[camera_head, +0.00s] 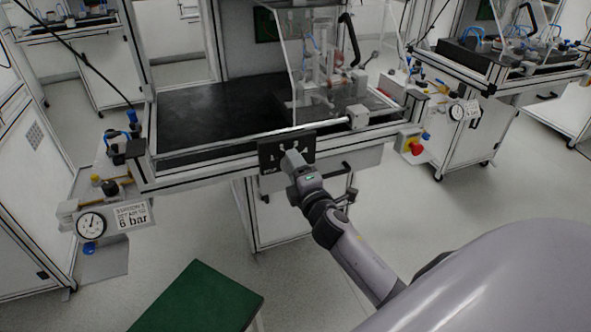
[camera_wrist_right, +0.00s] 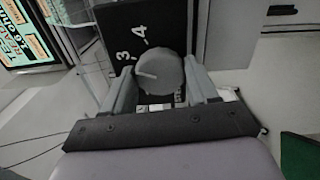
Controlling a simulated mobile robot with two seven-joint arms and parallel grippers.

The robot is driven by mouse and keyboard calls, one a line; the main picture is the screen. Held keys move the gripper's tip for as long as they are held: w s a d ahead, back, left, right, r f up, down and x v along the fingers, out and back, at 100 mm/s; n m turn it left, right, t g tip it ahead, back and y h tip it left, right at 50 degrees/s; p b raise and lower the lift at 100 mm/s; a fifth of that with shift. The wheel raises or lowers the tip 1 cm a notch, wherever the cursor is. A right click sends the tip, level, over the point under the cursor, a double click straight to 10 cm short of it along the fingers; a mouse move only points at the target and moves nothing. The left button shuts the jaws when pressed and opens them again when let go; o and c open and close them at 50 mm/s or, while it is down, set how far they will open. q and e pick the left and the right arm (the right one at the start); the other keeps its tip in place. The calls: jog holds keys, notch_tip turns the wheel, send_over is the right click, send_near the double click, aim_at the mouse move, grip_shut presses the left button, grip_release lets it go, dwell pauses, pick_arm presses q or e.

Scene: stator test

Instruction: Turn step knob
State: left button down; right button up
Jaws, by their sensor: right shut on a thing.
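The step knob (camera_wrist_right: 160,76) is a round grey dial with a light pointer line, on a black panel (camera_wrist_right: 133,28) with white numbers; 3 and 4 can be read. In the right wrist view it sits between the two fingers of my right gripper (camera_wrist_right: 163,92), which is shut on it. In the head view my right gripper (camera_head: 293,160) reaches the black panel (camera_head: 302,143) on the front of the workstation and hides the knob. My left gripper is not in view.
The workstation has a black worktop (camera_head: 215,118) and a clear guard (camera_head: 290,40). A green-topped block (camera_head: 200,300) stands in front. Floor around is mostly clear.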

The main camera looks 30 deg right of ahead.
dwell(0.3)
jog(key=o, duration=1.1)
jog(key=shift+c, duration=0.2)
jog(key=shift+s, duration=0.15)
jog(key=v, duration=0.7)
